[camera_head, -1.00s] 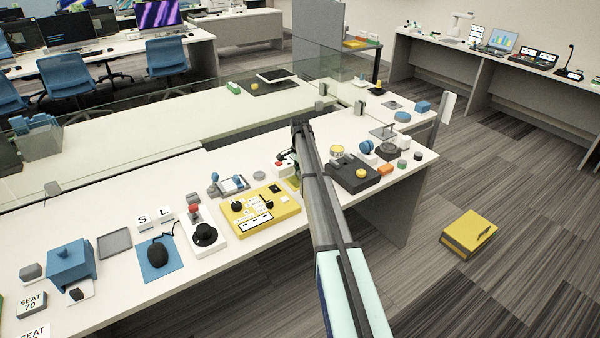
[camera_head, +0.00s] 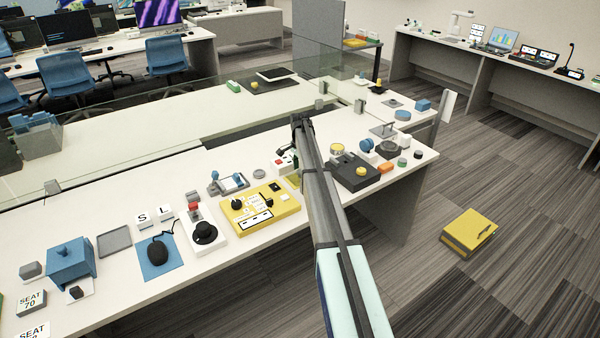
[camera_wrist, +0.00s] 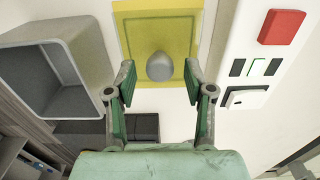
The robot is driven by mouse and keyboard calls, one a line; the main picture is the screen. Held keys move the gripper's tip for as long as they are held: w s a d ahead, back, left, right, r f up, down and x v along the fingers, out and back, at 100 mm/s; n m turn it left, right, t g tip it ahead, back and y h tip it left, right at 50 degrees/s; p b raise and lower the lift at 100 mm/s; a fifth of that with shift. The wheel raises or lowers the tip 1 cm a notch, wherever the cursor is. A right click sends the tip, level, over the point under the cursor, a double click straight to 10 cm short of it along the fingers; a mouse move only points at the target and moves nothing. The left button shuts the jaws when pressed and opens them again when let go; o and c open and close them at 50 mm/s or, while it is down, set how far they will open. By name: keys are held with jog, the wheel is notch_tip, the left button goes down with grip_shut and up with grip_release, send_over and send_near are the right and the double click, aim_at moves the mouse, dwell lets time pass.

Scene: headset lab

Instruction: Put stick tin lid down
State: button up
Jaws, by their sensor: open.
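A flat yellow square piece with a grey rounded knob, which looks like the stick tin lid (camera_wrist: 158,30), lies beneath my gripper in the wrist view. A sliver of yellow-green beside my arm in the head view (camera_head: 292,181) seems to be the same piece. My gripper (camera_wrist: 159,78) is open, with one finger on each side of the knob and a gap to it on both sides. An open grey box (camera_wrist: 45,75), possibly the stick tin, stands left of the lid in the wrist view. In the head view my arm hides most of this spot.
A white device with a red button (camera_wrist: 281,27) is right of the lid in the wrist view. A yellow control panel (camera_head: 260,210) and a dark box with a yellow knob (camera_head: 355,177) stand nearby on the crowded white table. A yellow box (camera_head: 468,233) is on the floor.

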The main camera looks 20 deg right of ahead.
aim_at(300, 170)
notch_tip(300, 170, up, 11)
jog(key=b, duration=0.2)
jog(key=shift+f, duration=0.2)
